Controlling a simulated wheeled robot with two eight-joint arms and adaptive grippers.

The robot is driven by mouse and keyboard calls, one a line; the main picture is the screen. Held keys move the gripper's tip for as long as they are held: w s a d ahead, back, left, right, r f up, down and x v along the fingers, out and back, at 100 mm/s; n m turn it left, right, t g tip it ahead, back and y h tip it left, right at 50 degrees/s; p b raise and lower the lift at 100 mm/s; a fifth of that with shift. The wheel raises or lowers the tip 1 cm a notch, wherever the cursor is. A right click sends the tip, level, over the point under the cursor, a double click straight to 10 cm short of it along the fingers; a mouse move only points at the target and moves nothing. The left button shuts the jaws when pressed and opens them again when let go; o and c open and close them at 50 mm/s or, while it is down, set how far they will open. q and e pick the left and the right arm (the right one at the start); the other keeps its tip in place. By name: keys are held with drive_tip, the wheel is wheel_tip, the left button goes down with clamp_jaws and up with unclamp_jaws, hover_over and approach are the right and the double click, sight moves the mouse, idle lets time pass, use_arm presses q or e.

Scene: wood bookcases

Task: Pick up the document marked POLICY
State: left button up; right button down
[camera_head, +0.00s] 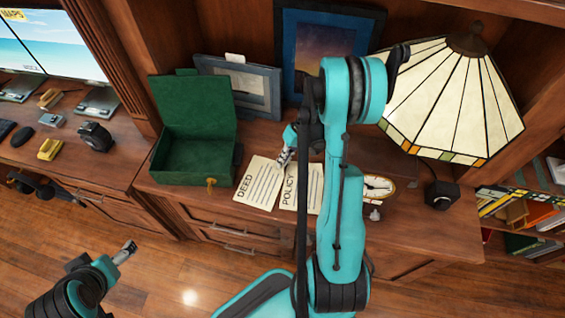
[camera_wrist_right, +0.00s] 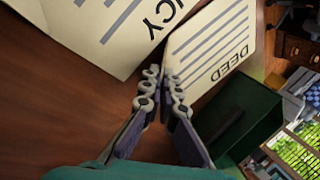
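The POLICY document (camera_head: 301,186) is a cream sheet with dark lettering, lying on the wooden desk under my right arm, which hides part of it. Its lettering also shows at the top of the right wrist view (camera_wrist_right: 110,32). The DEED document (camera_head: 259,184) lies just to its left and also shows in the wrist view (camera_wrist_right: 215,50). My right gripper (camera_head: 284,158) is above the far edges of the two sheets. In the wrist view its fingertips (camera_wrist_right: 161,73) are close together, near the gap between the sheets, with nothing visibly held. My left gripper (camera_head: 129,247) hangs over the floor, away from the desk.
An open green box (camera_head: 190,170) stands left of the sheets. A small clock (camera_head: 378,187) and a stained-glass lamp (camera_head: 450,100) are to the right. Framed pictures (camera_head: 245,86) stand behind. A side desk with monitors (camera_head: 45,45) is at the left.

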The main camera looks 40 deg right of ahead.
drive_tip(key=c, duration=1.7)
unclamp_jaws()
